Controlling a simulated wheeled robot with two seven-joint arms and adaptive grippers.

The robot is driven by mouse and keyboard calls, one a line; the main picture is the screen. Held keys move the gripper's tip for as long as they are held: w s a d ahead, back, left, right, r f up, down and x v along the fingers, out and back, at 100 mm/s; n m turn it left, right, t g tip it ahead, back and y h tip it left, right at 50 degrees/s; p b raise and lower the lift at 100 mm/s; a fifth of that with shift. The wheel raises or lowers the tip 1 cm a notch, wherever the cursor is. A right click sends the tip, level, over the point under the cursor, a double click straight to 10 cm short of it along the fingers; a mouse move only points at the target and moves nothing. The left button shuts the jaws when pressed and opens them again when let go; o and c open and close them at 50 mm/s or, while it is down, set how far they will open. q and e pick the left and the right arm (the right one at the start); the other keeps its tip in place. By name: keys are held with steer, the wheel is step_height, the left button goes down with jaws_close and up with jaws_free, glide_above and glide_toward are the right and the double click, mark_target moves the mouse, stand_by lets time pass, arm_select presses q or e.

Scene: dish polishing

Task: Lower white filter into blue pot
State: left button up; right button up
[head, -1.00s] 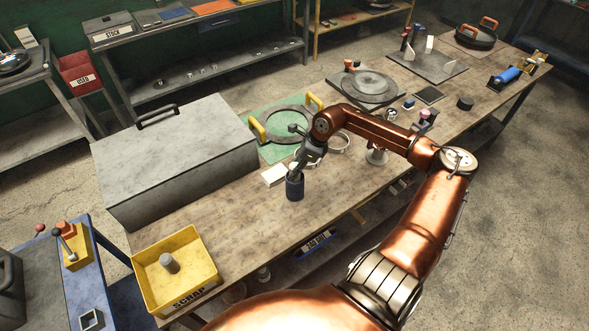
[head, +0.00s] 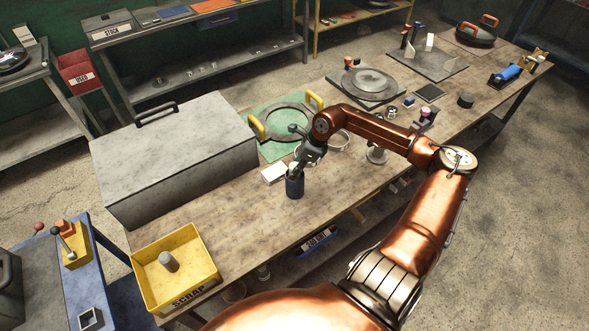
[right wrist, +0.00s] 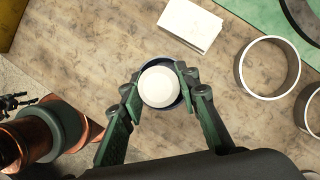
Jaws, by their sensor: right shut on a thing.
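The blue pot (head: 295,187) stands upright on the workbench near its front edge. In the right wrist view its dark blue rim (right wrist: 161,60) shows around the white filter (right wrist: 159,87), which looks like a round white disc from above. My right gripper (head: 301,165) is above the pot, with its fingers on either side of the filter, shut on it. The filter overlaps the pot's mouth in the wrist view; how deep it sits cannot be told. In the head view the gripper mostly hides the filter. My left gripper is not in view.
A white block (head: 274,173) lies just behind the pot. A pale ring (right wrist: 268,67) lies to the right of the pot. A large grey box (head: 175,155) and a yellow scrap bin (head: 205,245) stand to the left. The bench between bin and pot is clear.

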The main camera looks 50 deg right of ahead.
steer(key=o, duration=1.2)
steer(key=shift+o, duration=0.2)
steer(key=v, duration=1.2)
steer(key=shift+w, duration=0.15)
